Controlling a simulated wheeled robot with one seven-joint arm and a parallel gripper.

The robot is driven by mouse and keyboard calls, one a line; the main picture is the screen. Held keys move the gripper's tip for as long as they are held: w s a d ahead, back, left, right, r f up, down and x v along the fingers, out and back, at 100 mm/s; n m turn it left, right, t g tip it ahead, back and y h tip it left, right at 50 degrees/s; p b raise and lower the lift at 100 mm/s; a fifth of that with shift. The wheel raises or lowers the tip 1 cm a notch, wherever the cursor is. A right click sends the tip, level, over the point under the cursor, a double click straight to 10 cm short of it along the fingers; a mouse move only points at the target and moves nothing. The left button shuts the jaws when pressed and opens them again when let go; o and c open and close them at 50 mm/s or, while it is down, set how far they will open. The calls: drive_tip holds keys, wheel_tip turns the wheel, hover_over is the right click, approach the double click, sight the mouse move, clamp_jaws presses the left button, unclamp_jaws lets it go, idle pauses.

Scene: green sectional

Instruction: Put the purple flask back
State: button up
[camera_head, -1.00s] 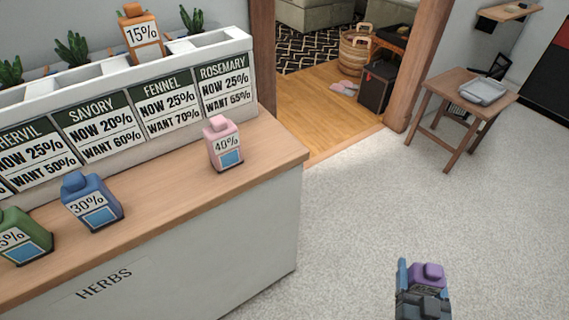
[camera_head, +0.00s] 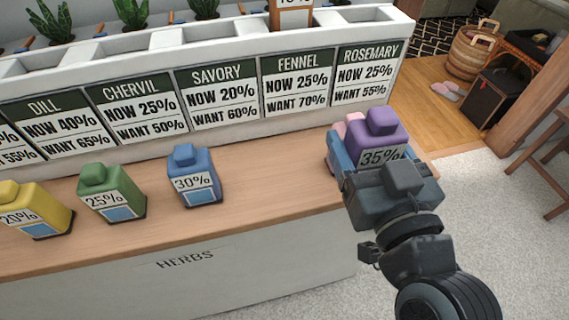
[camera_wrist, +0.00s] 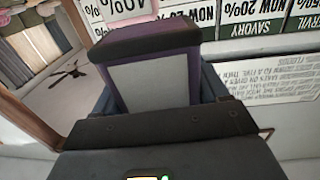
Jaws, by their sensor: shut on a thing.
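The purple flask (camera_head: 383,130), labelled 35%, is held upright in my gripper (camera_head: 379,165) over the right end of the counter. My gripper is shut on it, a blue finger showing at its left side. In the wrist view the purple flask (camera_wrist: 150,42) fills the middle. I cannot tell whether its base touches the counter. The pink flask (camera_head: 337,130) is mostly hidden behind it; part of its 40% label shows in the wrist view. Blue (camera_head: 195,178), green (camera_head: 110,195) and yellow (camera_head: 32,212) flasks stand in a row to the left, labelled 30%, 25% and 20%.
The wooden counter (camera_head: 265,180) has bare room between the blue flask and my gripper. Behind it runs a white planter (camera_head: 160,65) with herb signs. Open floor lies to the right.

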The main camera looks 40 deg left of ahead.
drive_tip(key=shift+n+g+y, duration=0.4)
drive_tip(key=shift+g, duration=0.1)
drive_tip(key=a+f, duration=0.1)
drive_tip(key=a, duration=0.3)
drive_tip(key=s+a+f+p, duration=0.1)
drive_tip(key=a+f, duration=0.1)
drive_tip(key=a, duration=0.3)
drive_tip(key=s+a+f, duration=0.1)
drive_tip(key=a+f, duration=0.1)
drive_tip(key=a, duration=0.3)
drive_tip(key=shift+f, duration=2.05)
drive_tip(key=shift+f, duration=0.2)
drive_tip(key=o, duration=1.2)
